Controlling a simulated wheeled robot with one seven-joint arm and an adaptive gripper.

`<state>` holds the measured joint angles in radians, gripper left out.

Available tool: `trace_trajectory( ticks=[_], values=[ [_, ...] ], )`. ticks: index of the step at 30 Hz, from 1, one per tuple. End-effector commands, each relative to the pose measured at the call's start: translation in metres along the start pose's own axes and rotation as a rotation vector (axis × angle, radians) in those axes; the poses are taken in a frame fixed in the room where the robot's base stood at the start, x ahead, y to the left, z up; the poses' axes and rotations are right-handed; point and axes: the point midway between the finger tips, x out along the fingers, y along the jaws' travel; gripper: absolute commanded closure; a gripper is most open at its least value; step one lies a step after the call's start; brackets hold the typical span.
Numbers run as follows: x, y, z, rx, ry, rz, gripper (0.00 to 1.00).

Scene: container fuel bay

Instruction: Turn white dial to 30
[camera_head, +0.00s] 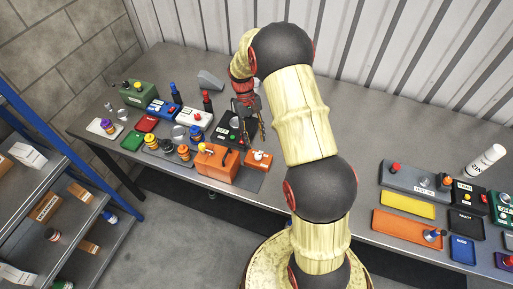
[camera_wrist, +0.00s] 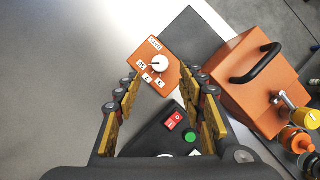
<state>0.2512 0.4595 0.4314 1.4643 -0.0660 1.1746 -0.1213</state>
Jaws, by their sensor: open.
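The white dial (camera_wrist: 159,64) sits on a small orange box (camera_wrist: 172,82) with several white labels around the knob. A dark mark on the knob faces left in the wrist view, but the label it points to is too small to read surely. In the head view the orange box (camera_head: 264,160) stands at the bench's front edge, with the white dial (camera_head: 258,156) on top. My gripper (camera_wrist: 163,76) is open and empty, its fingers on either side of the dial in the picture and apart from it. In the head view my gripper (camera_head: 254,141) hangs just behind the box.
A large orange case (camera_wrist: 256,80) with a black handle stands close beside the dial box. A black panel (camera_wrist: 172,130) with a red switch and green button lies beneath my fingers. Several bottles and knobs crowd the left bench; bare grey bench (camera_wrist: 60,70) lies left in the wrist view.

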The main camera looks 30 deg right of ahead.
Motion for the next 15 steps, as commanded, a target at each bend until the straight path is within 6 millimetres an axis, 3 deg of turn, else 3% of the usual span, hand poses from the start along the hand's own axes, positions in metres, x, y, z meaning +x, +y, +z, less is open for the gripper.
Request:
trace_trajectory(
  ticks=[6,15],
  values=[
    [-0.036,0.000,-0.001,0.000,0.001,0.000,0.60],
    [-0.051,0.000,0.000,0.000,0.000,0.000,0.60]
  ],
)
